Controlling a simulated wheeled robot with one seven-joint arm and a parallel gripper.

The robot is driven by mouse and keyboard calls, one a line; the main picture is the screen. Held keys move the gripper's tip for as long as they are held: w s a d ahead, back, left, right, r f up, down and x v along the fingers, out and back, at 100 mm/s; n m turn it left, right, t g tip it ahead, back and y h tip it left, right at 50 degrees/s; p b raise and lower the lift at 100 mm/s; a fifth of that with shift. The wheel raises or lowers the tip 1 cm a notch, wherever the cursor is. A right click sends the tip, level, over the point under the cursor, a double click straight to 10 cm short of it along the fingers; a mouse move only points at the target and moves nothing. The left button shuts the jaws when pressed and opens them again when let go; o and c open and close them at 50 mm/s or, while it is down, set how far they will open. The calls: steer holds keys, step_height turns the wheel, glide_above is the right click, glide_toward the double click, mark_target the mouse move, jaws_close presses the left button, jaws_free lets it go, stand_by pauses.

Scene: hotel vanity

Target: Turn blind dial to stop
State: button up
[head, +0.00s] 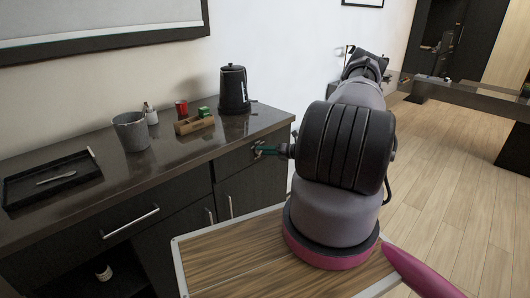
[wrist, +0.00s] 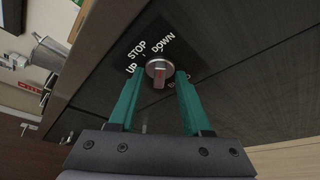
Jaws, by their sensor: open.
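The blind dial (wrist: 159,70) is a round silver knob with a raised grip bar, on a black panel (wrist: 185,48) in the wrist view. White words UP, STOP and DOWN stand around its upper side; a lower label is partly hidden by a finger. I cannot tell clearly which word the dial points to. My gripper (wrist: 158,76) is open, with its teal fingers on the left and right of the dial. Gaps seem to show between fingers and knob. In the head view my gripper (head: 266,150) is at the cabinet front below the counter; the dial is not discernible there.
Handles (head: 131,222) protrude from the cabinet. Open floor (head: 450,190) lies right.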

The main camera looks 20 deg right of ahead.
steer(key=shift+w, duration=0.1)
jaws_close()
steer(key=shift+a+n, duration=0.1)
steer(key=shift+n, duration=0.2)
steer(key=n+h, duration=0.1)
steer(key=n, duration=0.1)
steer(key=n+h, duration=0.3)
steer(key=n, duration=0.1)
steer(key=shift+s+a+r+t+h, duration=0.15)
steer(key=shift+s+a+t+h, duration=0.05)
steer(key=shift+a+t+h, duration=0.15)
stand_by(0.6)
jaws_free()
